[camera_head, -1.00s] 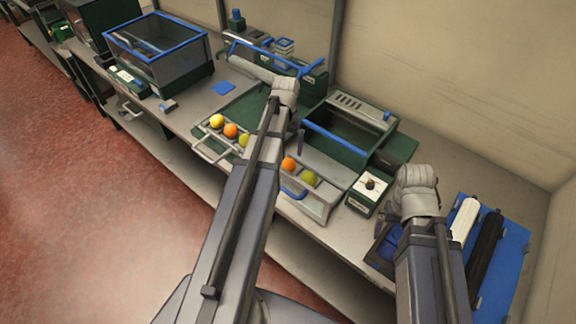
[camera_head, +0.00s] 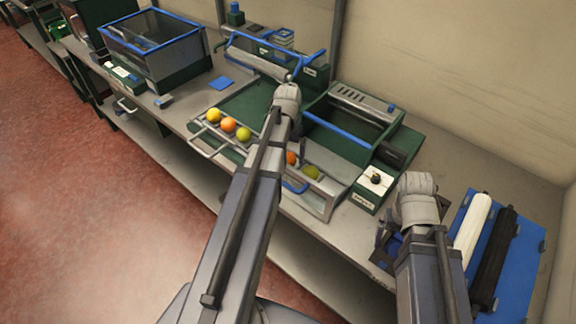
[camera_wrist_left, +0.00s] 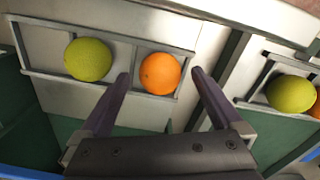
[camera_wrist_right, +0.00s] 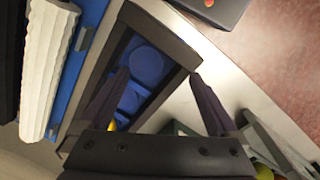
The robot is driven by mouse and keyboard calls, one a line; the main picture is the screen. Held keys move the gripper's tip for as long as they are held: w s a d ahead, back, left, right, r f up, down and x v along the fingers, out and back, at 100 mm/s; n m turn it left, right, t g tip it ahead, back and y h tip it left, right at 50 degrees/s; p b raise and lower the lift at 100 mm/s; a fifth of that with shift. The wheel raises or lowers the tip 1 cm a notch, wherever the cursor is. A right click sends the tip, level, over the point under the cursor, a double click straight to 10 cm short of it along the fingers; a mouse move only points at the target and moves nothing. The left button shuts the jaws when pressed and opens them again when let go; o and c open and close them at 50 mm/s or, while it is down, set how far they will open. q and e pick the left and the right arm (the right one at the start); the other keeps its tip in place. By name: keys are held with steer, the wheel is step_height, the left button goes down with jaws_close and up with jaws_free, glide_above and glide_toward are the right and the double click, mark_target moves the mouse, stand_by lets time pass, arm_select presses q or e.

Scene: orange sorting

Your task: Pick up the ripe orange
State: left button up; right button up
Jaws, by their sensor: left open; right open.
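A bright orange fruit (camera_head: 291,158) lies in the right trough of the tray beside a green fruit (camera_head: 311,173). In the left wrist view, the orange (camera_wrist_left: 160,73) appears between the fingertips of my open left gripper (camera_wrist_left: 160,78), with the green fruit (camera_wrist_left: 88,60) left of it; contact cannot be told. A second orange (camera_head: 228,125) lies in the left trough between a yellow fruit (camera_head: 213,115) and another green one (camera_head: 243,134). My arm hides most of the left gripper in the head view. My right gripper (camera_wrist_right: 158,78) is open and empty over a dark-framed blue holder (camera_wrist_right: 110,40).
A green open bin (camera_head: 350,137) stands behind the right trough. A small box with a black knob (camera_head: 375,180) is to its right. A blue board (camera_head: 500,255) holds a white roll (camera_head: 473,228) and a black roll (camera_head: 493,255). A clear-walled box (camera_head: 150,50) stands far left.

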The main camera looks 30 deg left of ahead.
mark_target(288, 154)
arm_select(q)
steer(key=shift+s+a+f, duration=0.1)
steer(key=shift+s+f, duration=0.1)
steer(key=shift+f, duration=0.15)
arm_select(e)
steer(key=shift+s+f, duration=0.2)
steer(key=shift+f, duration=0.15)
arm_select(q)
steer(key=shift+w, duration=0.1)
steer(key=shift+c, duration=0.2)
